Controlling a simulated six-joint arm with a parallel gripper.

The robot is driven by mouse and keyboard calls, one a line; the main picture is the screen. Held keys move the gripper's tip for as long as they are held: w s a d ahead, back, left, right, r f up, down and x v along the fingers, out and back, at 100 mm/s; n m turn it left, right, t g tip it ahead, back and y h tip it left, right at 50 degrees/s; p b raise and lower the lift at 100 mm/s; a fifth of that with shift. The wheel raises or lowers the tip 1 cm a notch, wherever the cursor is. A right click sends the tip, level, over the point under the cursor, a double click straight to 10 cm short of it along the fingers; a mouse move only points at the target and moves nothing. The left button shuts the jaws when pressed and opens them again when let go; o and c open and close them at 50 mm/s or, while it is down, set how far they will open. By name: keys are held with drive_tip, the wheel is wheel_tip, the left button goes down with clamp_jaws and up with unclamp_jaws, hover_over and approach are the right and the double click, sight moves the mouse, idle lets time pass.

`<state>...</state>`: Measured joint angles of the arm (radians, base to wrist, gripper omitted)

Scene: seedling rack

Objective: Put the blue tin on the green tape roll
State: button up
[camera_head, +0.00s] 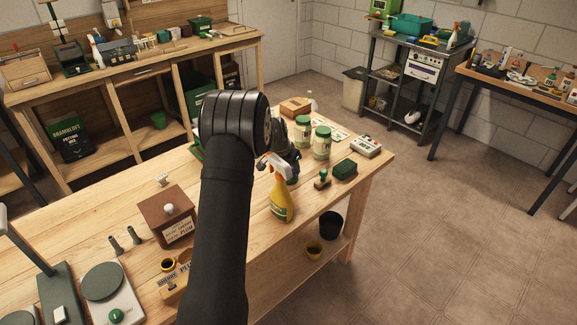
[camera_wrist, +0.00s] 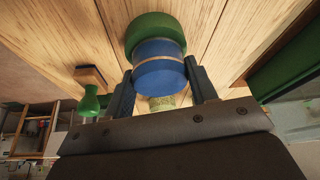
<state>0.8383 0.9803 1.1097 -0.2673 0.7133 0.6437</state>
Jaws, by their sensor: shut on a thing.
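In the wrist view the blue tin (camera_wrist: 160,76) sits between the two fingers of my gripper (camera_wrist: 159,68), which are shut on its sides. The green tape roll (camera_wrist: 153,24) shows just beyond the tin, on the wooden bench. The tin overlaps the near part of the roll in this view. I cannot tell whether the two touch. In the head view my gripper (camera_head: 284,158) is partly hidden by my arm and the spray bottle, and the tape roll cannot be made out there.
A yellow spray bottle (camera_head: 281,203) stands close in front of my gripper. A green-handled stamp (camera_head: 322,179), a green box (camera_head: 345,169) and two green-lidded jars (camera_head: 321,145) stand to the right. A brown box (camera_head: 166,216) is at left. The bench's right edge is near.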

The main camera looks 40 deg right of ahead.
drive_tip(key=shift+f, duration=0.15)
drive_tip(key=o, duration=1)
drive_tip(key=v, duration=1.2)
